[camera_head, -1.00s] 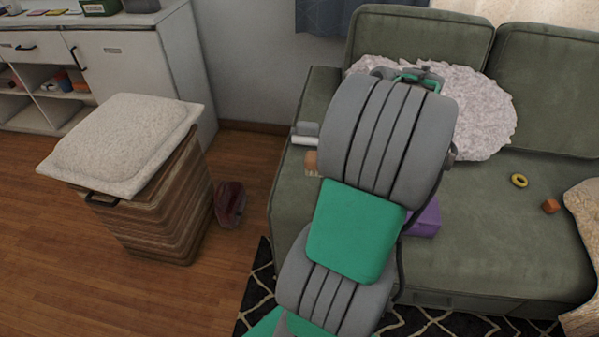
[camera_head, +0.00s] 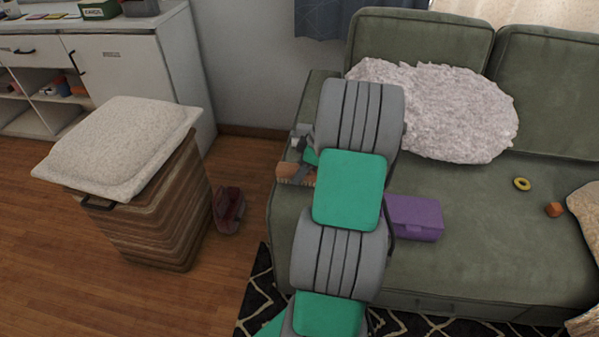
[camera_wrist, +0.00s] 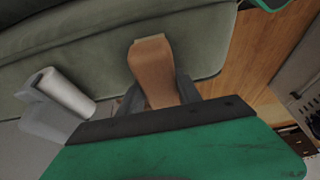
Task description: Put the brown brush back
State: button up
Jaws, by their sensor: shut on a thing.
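The brown brush (camera_head: 289,172) is at the left armrest of the green sofa in the head view, with its bristles pointing down. It also shows in the wrist view (camera_wrist: 152,72), between the fingers. My gripper (camera_wrist: 160,98) is shut on the brush. In the head view my gripper (camera_head: 304,168) is partly hidden behind my arm. I cannot tell whether the brush still touches the armrest.
A grey holder with a white roll (camera_wrist: 65,92) is close beside the brush. A purple box (camera_head: 415,218) and a fluffy cushion (camera_head: 440,110) are on the sofa (camera_head: 490,240). A cushion-topped hamper (camera_head: 150,225) and a dark red object (camera_head: 228,210) stand on the floor at left.

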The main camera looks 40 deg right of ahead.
jog(key=shift+f, duration=0.1)
jog(key=o, duration=1.2)
jog(key=p+v, duration=0.2)
jog(key=v, duration=1)
jog(key=shift+p, duration=0.3)
jog(key=shift+a, duration=0.1)
jog(key=w+a+r+m+g, duration=0.1)
jog(key=w+a, duration=0.1)
jog(key=a, duration=0.5)
jog(key=w+a+r+m, duration=0.1)
jog(key=w+a+r, duration=0.1)
jog(key=a, duration=0.5)
jog(key=s+a+f+m+h, duration=0.1)
jog(key=s+a+f+m, duration=0.15)
jog(key=s+a, duration=0.55)
jog(key=s+a+f+m+h, duration=0.1)
jog(key=s+a+m+h, duration=0.2)
jog(key=a, duration=0.9)
jog(key=shift+t+y, duration=0.3)
jog(key=shift+y, duration=0.4)
notch_tip(320, 180, up, 18)
jog(key=p, duration=1.5)
jog(key=shift+w+d+f, duration=0.1)
jog(key=shift+w, duration=0.05)
